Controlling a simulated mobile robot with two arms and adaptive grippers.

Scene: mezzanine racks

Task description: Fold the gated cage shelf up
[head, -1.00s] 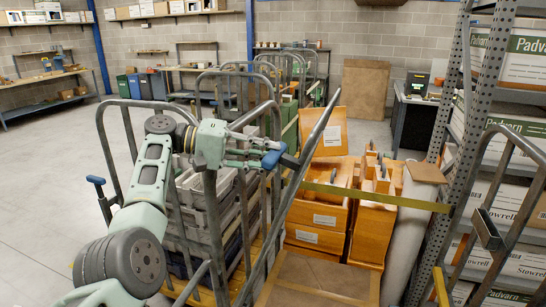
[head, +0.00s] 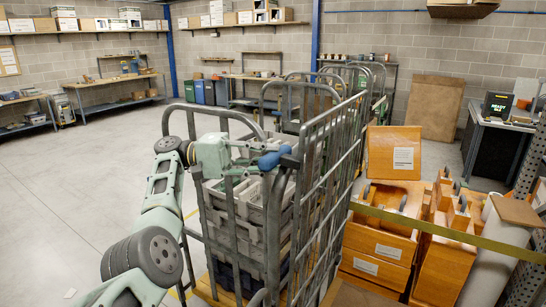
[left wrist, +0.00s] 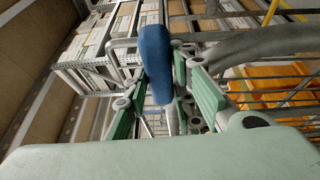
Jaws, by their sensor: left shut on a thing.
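My left gripper (head: 256,158) is shut on a blue handle (head: 275,159) at the near top corner of a grey barred gate (head: 330,185). The handle also shows between the green finger pads in the left wrist view (left wrist: 155,62). The gate stands upright and runs away from me along the right side of a roll cage (head: 215,112). Stacked grey crates (head: 248,205) stand inside the cage behind its bars. I cannot pick out the folding shelf with certainty; crates and bars hide the cage's inside. My right gripper is not in view.
Orange wooden cases (head: 385,230) stand close to the gate's right, with a yellow-green strap (head: 430,228) across them. More roll cages stand behind. Open grey floor (head: 70,190) lies to the left. A bench with a screen (head: 497,105) is at the right.

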